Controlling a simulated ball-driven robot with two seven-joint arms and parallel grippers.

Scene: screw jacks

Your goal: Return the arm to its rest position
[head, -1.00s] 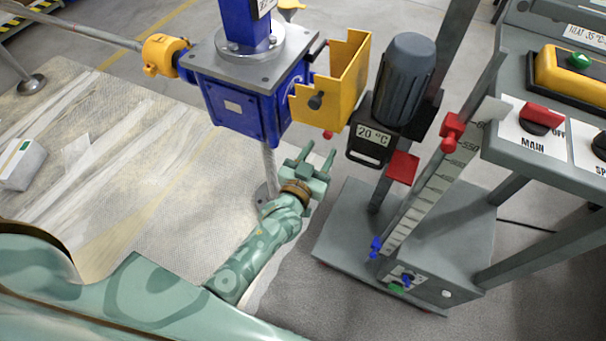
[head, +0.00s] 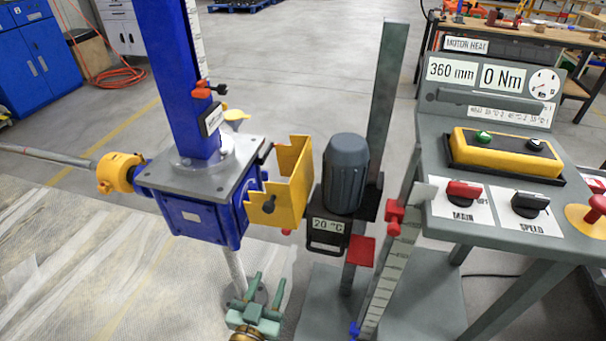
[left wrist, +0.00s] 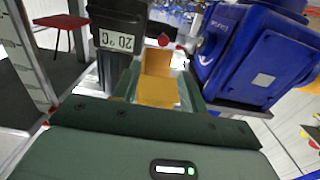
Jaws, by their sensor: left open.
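My left gripper (head: 262,296) is at the bottom of the head view, below the blue screw jack (head: 200,218) and the yellow guard (head: 282,190). Its green fingers are apart with nothing between them. In the left wrist view, the yellow guard (left wrist: 157,92) shows beyond the open fingers, with the blue jack housing (left wrist: 255,55) to the right and the dark motor unit (left wrist: 118,25) reading 20 °C to the left. Most of the left arm is out of the head view. My right gripper is in neither view.
The grey motor (head: 346,172) stands on its stand right of the guard. A control console (head: 500,170) with MAIN and SPEED switches is at the right; its display reads 360 mm and 0 Nm. A yellow coupling (head: 119,173) and shaft reach left. Open floor lies behind.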

